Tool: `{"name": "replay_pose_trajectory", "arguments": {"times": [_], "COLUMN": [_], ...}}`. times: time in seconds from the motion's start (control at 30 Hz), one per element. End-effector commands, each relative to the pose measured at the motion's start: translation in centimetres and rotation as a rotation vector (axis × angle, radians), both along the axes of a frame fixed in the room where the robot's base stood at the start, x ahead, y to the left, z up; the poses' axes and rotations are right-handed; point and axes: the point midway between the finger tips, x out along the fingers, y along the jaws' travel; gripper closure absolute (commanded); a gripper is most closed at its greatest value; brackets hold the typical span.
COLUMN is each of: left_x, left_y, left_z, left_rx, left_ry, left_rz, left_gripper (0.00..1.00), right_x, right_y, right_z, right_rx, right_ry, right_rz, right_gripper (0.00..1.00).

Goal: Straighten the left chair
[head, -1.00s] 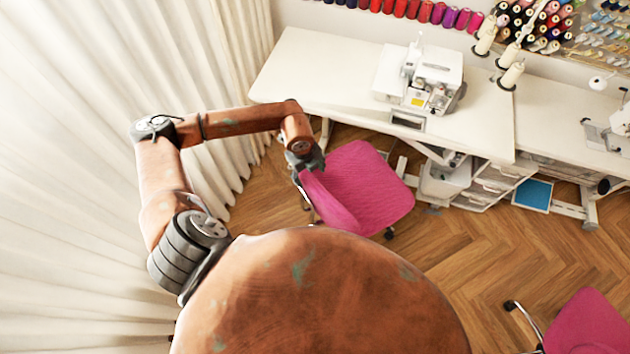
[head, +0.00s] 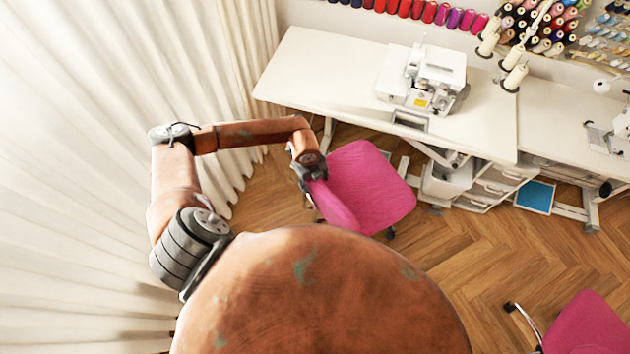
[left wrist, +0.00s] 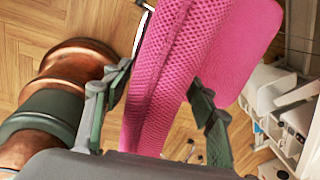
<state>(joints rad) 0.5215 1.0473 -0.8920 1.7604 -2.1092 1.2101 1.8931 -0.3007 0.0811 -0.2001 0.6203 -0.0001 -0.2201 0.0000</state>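The left chair (head: 372,190) is pink, on a wheeled base, and stands at the front of the white table. Its backrest faces my side, and its seat is toward the table. My left gripper (head: 313,180) is at the upper left end of the backrest. In the left wrist view, the backrest (left wrist: 162,75) runs between the two fingers of my left gripper (left wrist: 160,88), whose tips bend in against its sides. The seat (left wrist: 240,50) shows behind it. Most of the chair's base is hidden. My right gripper is not in view.
The white table (head: 320,75) carries a sewing machine (head: 425,78). Drawers (head: 490,185) and a blue panel (head: 534,195) are below. A second pink chair (head: 587,325) is at lower right. Curtains (head: 90,120) close the left side. Wood floor between the chairs is free.

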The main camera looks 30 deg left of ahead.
Motion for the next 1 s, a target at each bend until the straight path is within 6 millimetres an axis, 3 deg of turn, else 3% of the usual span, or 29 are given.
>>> {"name": "replay_pose_trajectory", "arguments": {"times": [0.7,1.0], "left_x": [0.0,0.77], "left_y": [0.02,-0.56], "left_z": [0.03,-0.05], "left_rx": [0.0,-0.001], "left_ry": [0.0,-0.002], "left_rz": [0.0,0.013], "left_gripper": [0.99,1.0], "right_x": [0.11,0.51], "right_y": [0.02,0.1], "right_z": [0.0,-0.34], "right_rx": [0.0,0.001], "right_ry": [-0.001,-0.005], "right_rz": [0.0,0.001], "right_gripper": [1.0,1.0]}}
